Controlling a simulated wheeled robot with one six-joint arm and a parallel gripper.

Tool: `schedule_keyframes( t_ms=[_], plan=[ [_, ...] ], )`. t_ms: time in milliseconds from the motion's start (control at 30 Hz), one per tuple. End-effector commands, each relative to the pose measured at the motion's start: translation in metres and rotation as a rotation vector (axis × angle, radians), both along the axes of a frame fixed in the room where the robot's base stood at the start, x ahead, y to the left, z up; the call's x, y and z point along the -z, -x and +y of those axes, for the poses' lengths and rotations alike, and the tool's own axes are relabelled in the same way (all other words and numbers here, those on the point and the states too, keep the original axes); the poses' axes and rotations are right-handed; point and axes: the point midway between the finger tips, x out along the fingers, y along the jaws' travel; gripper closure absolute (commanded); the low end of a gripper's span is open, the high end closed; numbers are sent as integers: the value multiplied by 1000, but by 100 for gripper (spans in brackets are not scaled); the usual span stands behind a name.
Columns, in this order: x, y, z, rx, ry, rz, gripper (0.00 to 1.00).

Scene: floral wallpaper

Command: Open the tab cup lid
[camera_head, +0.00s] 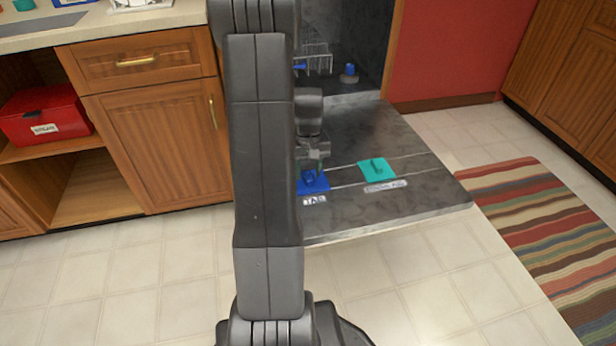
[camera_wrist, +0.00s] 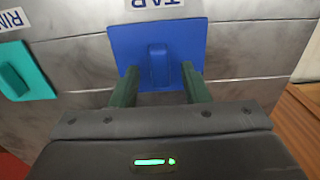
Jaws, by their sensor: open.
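The tab cup lid (camera_head: 316,184) is a blue square with a raised handle, set in the open dishwasher door behind a "TAB" label. My gripper (camera_head: 313,168) is directly over the lid. In the wrist view my gripper (camera_wrist: 159,80) has its two green fingers apart, one on each side of the handle. My arm hides part of the door in the head view.
A teal lid (camera_head: 378,169) with its own handle and label lies to the right on the grey door (camera_head: 425,165). A rack (camera_head: 316,58) and a blue-topped item (camera_head: 349,73) are inside the dishwasher. Wooden cabinets (camera_head: 150,150) stand at left. Tiled floor lies in front.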

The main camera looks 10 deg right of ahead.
Motion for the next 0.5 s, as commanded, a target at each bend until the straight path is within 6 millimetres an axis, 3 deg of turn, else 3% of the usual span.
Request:
schedule_keyframes(
  t_ms=[133, 433, 500],
  plan=[
    [11, 0, 0, 0, 0, 1, 58],
    [12, 0, 0, 0, 0, 0, 58],
    [12, 0, 0, 0, 0, 0, 70]
  ],
)
